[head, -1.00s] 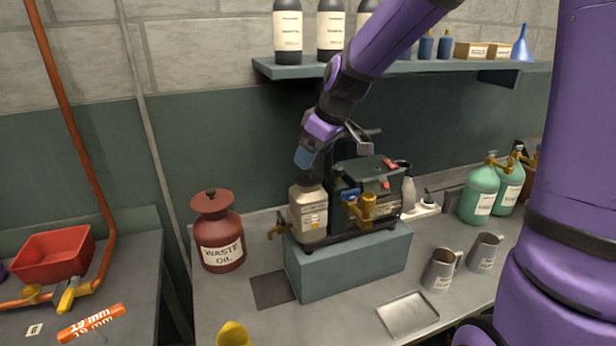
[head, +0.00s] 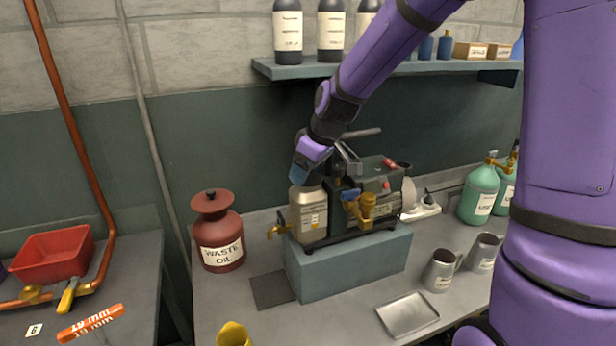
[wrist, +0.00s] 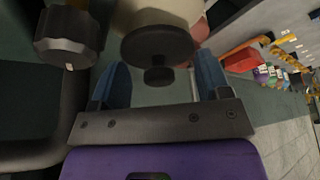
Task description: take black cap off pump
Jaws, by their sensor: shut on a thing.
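The pump (head: 375,205) stands on a grey-blue block, with a silver reservoir (head: 309,215) at its left end. My gripper (head: 306,178) points down onto the top of this reservoir, and its blue fingers hide the cap in the head view. In the wrist view the black cap (wrist: 158,42), a round disc with a small knob, sits on the pale reservoir top. My gripper's two blue fingers (wrist: 161,62) lie on either side of the cap, shut on it. The cap appears still seated on the reservoir.
A dark ribbed knob (wrist: 68,38) is close beside the left finger in the wrist view. A red waste oil can (head: 220,235) stands left of the pump. Metal mugs (head: 440,270) and a tray (head: 407,314) are at right. A shelf (head: 400,68) with bottles hangs above.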

